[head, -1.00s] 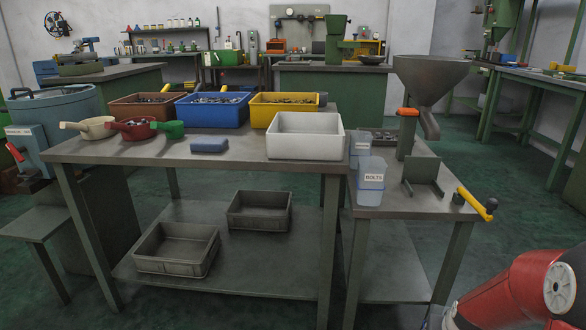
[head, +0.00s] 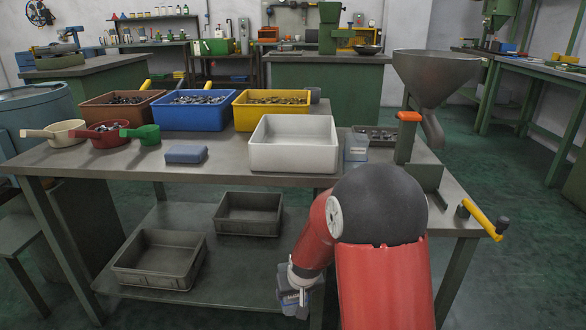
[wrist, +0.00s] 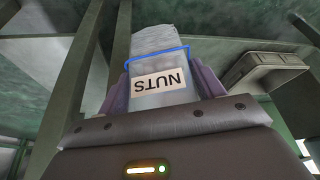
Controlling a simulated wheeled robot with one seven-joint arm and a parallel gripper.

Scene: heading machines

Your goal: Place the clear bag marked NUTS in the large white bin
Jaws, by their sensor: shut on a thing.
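The clear bag marked NUTS (wrist: 160,85) is between the fingers of my gripper (wrist: 162,92) in the wrist view, its label upside down and a blue band across it. In the head view my gripper (head: 297,283) is low, in front of the lower shelf and below the tabletop, with part of the bag (head: 290,299) showing. The large white bin (head: 291,159) stands on the table above and behind the gripper. The part of its inside that I see is empty.
Another clear bag (head: 356,147) stands right of the white bin. Yellow (head: 270,119), blue (head: 200,118) and brown (head: 122,114) bins of parts stand behind. A blue block (head: 186,154) lies on the table (head: 230,178). Grey trays (head: 160,262) sit on the lower shelf. A hopper (head: 432,75) rises at the right.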

